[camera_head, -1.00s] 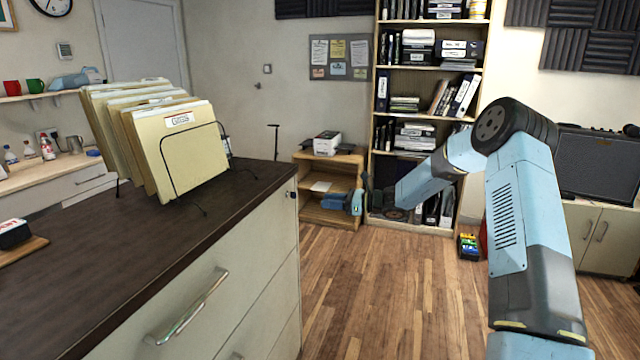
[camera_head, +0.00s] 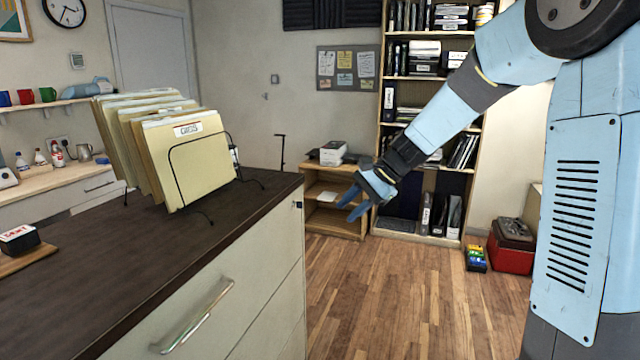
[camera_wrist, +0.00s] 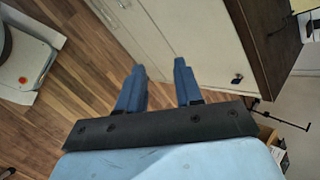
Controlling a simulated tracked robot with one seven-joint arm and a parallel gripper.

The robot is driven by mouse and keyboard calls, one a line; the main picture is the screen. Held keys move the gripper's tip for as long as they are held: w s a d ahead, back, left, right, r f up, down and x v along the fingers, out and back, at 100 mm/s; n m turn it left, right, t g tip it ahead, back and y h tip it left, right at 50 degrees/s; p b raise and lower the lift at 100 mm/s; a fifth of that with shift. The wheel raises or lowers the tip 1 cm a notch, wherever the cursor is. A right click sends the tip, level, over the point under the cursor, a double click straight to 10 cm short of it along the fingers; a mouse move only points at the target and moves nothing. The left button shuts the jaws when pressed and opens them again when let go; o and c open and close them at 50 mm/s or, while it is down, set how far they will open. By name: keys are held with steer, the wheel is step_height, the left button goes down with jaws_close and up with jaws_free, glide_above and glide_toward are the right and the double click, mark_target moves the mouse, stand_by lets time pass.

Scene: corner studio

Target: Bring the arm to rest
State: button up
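My gripper (camera_head: 352,206) hangs in the air right of the dark-topped cabinet (camera_head: 262,200), in front of the low wooden shelf. Its two blue fingers point down and to the left, with a gap between them and nothing held. In the wrist view my gripper (camera_wrist: 159,66) also shows its fingers apart and empty, with the cabinet's pale front (camera_wrist: 198,35) and the wood floor beyond. My arm reaches in from the right of the head view, bent at a dark joint at the top right.
A wire rack of folders (camera_head: 190,165) stands on the cabinet top (camera_head: 120,255). A low shelf (camera_head: 330,222) and a tall bookcase (camera_head: 420,238) stand behind my gripper. A red box (camera_head: 511,255) and a colourful box (camera_head: 475,258) sit on the floor. Open floor (camera_head: 400,310) lies below.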

steer(key=s+d+r+n+t+h, duration=0.1)
steer(key=s+d+r+n+h, duration=0.1)
steer(key=s+d, duration=0.3)
steer(key=s+d+r+n+t+h, duration=0.2)
steer(key=s+d, duration=0.3)
steer(key=s, duration=0.9)
steer(key=s+d+r+n+t+h, duration=0.1)
steer(key=s+d+n+h, duration=0.3)
steer(key=s, duration=0.5)
steer(key=shift+s+d+r+n+t, duration=0.3)
steer(key=shift+s+d+r, duration=0.05)
steer(key=shift+d+r, duration=0.55)
